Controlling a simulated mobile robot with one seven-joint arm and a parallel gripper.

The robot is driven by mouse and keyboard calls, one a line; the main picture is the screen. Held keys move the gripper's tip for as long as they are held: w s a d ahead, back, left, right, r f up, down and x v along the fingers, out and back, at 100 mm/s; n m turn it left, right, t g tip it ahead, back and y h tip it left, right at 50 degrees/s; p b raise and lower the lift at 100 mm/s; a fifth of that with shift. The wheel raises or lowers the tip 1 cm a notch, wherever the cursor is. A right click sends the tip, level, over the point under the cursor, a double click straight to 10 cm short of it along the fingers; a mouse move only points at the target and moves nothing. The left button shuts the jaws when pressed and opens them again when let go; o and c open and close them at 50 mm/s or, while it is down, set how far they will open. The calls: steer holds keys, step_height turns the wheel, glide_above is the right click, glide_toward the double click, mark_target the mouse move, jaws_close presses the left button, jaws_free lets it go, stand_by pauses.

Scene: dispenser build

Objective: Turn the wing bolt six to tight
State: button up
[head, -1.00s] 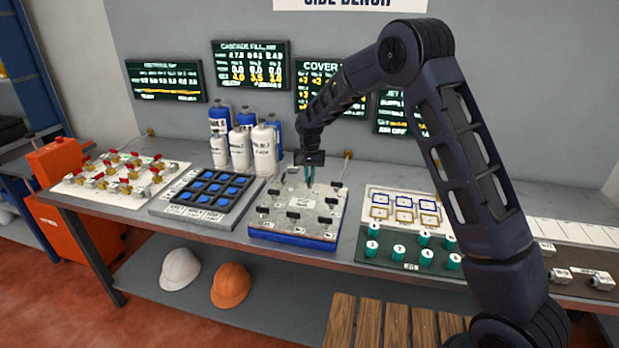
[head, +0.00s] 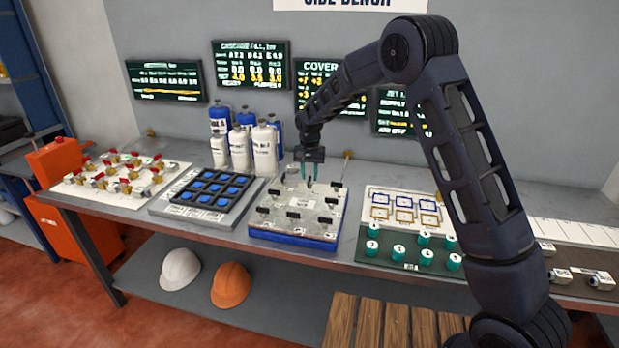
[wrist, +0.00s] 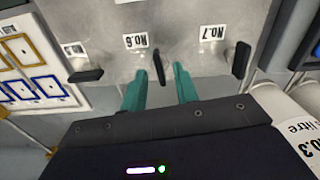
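The grey plate (head: 272,222) on a blue base sits mid-bench and carries several black wing bolts. Wing bolt six (wrist: 159,66) stands beside its "No.6" label (wrist: 135,41) in the wrist view; its wing points along the fingers' length in that picture. In the head view it is a thin dark shape (head: 309,182) at the plate's back edge. My gripper (head: 310,177) points down over it, open, with one teal finger on each side of the wing. In the wrist view a gap shows between the wing and each finger. How tight the bolt is cannot be seen.
Neighbouring wing bolts stand left (wrist: 86,75) and right (wrist: 241,60) of bolt six in the wrist view. White bottles (head: 264,150) stand behind the plate. A tray of blue pieces (head: 170,209) lies to its left, and a green mat (head: 385,258) with teal cylinders to its right.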

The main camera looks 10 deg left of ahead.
mark_target(310, 178)
step_height(310, 178, up, 9)
steer(key=shift+r, duration=0.2)
stand_by(0.3)
steer(key=s+d+r+t, duration=0.1)
steer(key=s+d+r, duration=0.1)
steer(key=d+r, duration=0.65)
steer(key=s+d+r+y, duration=0.1)
steer(key=s+d+r, duration=0.2)
steer(key=d, duration=1)
steer(key=s+d+r+t, duration=0.15)
steer(key=d+r, duration=0.35)
steer(key=d, duration=0.6)
steer(key=s+d+f+m+t+h, duration=0.1)
steer(key=s+d+f+t, duration=0.1)
steer(key=s+d, duration=1.8)
steer(key=s, duration=0.4)
steer(key=shift+d+f, duration=0.2)
steer(key=shift+d, duration=0.05)
